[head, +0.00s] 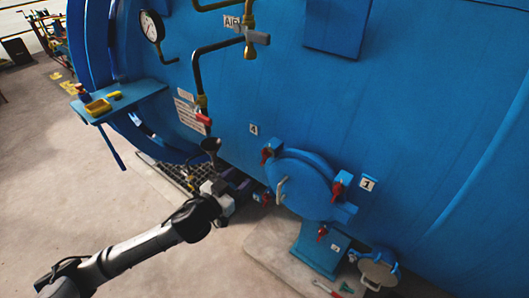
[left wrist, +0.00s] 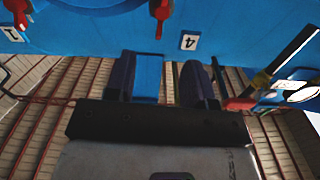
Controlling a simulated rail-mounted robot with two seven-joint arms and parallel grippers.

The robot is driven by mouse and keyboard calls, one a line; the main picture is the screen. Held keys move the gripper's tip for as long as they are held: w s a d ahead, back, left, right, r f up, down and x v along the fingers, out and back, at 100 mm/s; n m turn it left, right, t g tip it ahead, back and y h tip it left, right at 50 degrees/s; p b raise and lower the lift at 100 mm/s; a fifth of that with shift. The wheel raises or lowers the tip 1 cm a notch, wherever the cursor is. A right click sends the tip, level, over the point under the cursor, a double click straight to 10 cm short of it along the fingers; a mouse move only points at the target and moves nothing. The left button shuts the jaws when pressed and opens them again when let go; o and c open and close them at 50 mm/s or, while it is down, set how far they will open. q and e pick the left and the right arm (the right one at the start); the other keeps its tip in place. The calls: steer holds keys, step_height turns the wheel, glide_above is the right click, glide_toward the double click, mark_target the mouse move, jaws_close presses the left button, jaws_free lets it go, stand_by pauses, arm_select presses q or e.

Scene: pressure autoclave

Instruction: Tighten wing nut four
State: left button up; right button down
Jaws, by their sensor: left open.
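Wing nut four (head: 267,154) is red and sits at the upper left rim of the round blue hatch (head: 310,187), below the label 4 (head: 253,129). In the left wrist view, a red wing nut (left wrist: 160,14) hangs at the top edge beside the upside-down label 4 (left wrist: 188,42). My left gripper (head: 240,188) is below and left of wing nut four, apart from it. In the left wrist view its dark fingers (left wrist: 162,80) are spread, with a blue strip showing between them and no nut. My right gripper is not in view.
Other red wing nuts sit on the hatch rim at right (head: 341,180), bottom (head: 322,233) and left (head: 264,198). A pale handle (head: 281,190) stands out from the hatch. A pipe with a red valve handle (head: 204,119) hangs above my gripper. A blue shelf (head: 125,97) is at upper left.

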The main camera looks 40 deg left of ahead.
mark_target(266, 154)
arm_select(q)
steer(key=w, duration=0.9)
steer(key=w+p, duration=0.1)
steer(key=w, duration=0.3)
steer(key=shift+w+a, duration=0.35)
steer(key=shift+a, duration=0.05)
steer(key=shift+c, duration=0.5)
jaws_close()
